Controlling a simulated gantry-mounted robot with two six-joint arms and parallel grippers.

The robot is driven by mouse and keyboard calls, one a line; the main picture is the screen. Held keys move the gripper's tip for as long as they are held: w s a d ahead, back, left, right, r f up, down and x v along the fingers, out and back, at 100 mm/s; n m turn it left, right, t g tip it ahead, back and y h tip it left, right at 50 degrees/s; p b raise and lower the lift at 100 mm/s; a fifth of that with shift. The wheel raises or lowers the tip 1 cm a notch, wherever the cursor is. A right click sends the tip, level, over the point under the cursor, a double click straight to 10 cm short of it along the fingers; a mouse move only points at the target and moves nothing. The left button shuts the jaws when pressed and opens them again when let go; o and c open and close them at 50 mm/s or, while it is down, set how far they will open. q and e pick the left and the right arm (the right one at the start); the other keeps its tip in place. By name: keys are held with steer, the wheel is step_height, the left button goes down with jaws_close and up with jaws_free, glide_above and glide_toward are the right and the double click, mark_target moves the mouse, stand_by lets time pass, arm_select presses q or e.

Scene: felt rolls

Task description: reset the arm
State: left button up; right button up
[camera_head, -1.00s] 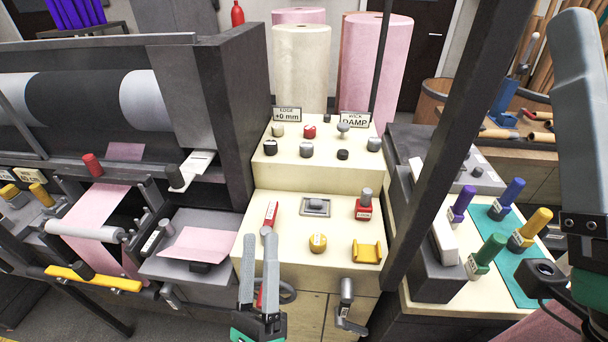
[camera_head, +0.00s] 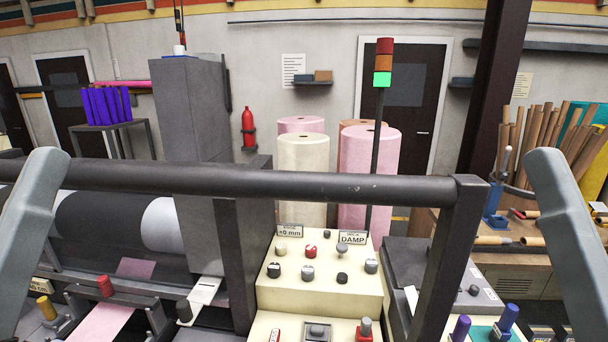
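My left gripper (camera_head: 42,165) is at the left edge, with one grey finger-like part standing upright and close to the camera. My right gripper (camera_head: 548,165) is at the right edge in the same way, with its tip up. Only one such part of each shows, so their openings cannot be judged. Both stand apart, in front of the machine and its cream control panel (camera_head: 330,293). Nothing is seen held, but the lower parts of both are cut off by the frame.
A dark horizontal bar (camera_head: 260,184) and post (camera_head: 452,262) frame the panel. A dark roll (camera_head: 95,222) lies at left. Pink (camera_head: 368,180) and cream (camera_head: 303,175) felt rolls stand behind. A signal tower (camera_head: 383,79) glows green. Purple (camera_head: 460,328) and blue (camera_head: 507,318) handled tools are at lower right.

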step_height(320, 180, up, 33)
steer(key=p, duration=2.9)
step_height(320, 180, down, 61)
steer(key=b, duration=6)
steer(key=shift+f+b, duration=0.2)
steer(key=shift+b, duration=0.15)
